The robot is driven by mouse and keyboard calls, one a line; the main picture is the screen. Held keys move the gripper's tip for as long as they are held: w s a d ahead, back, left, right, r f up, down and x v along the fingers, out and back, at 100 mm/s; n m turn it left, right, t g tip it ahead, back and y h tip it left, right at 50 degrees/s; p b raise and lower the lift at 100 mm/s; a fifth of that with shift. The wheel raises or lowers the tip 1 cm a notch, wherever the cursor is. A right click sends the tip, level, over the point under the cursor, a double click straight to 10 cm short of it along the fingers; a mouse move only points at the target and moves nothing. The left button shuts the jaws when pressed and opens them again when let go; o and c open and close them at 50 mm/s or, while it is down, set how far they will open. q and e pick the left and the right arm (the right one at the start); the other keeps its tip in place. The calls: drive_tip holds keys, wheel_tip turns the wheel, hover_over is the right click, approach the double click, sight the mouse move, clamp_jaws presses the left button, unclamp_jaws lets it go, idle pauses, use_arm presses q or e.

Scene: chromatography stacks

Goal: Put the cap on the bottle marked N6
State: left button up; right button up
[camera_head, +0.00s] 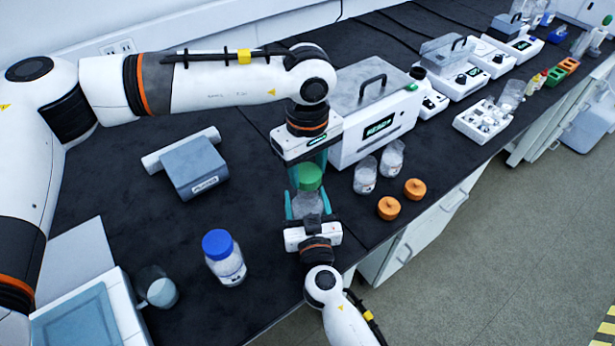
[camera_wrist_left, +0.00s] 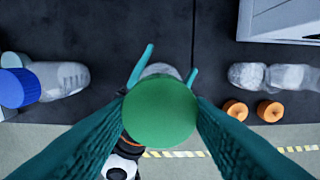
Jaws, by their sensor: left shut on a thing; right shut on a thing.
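A green cap (camera_head: 309,177) is between the fingers of my left gripper (camera_head: 306,172), which comes down from above and is shut on it. A clear bottle (camera_head: 308,204) stands upright directly below the cap, and my right gripper (camera_head: 308,212) is shut around it from the front. The cap lines up over the bottle's mouth; I cannot tell whether it is seated. In the left wrist view, the green cap (camera_wrist_left: 160,112) hides most of the bottle (camera_wrist_left: 160,69), with the right fingertips either side. No N6 label is readable.
A blue-capped bottle (camera_head: 225,258) stands to the left. Two uncapped bottles (camera_head: 365,175) (camera_head: 392,158) stand to the right, near two orange caps (camera_head: 388,208) (camera_head: 415,188). A white instrument (camera_head: 375,115) is close behind the grippers. A beaker (camera_head: 157,288) is at the lower left.

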use_arm(q)
drive_tip(key=shift+f, duration=1.2)
drive_tip(key=shift+f, duration=0.9)
drive_tip(key=shift+f, duration=0.55)
use_arm(e)
clamp_jaws()
use_arm(q)
drive_tip(key=m, duration=0.8)
drive_tip(key=shift+m, duration=0.4)
drive_tip(key=m, duration=0.4)
drive_tip(key=shift+m, duration=0.4)
drive_tip(key=m, duration=0.5)
drive_tip(key=shift+m, duration=0.4)
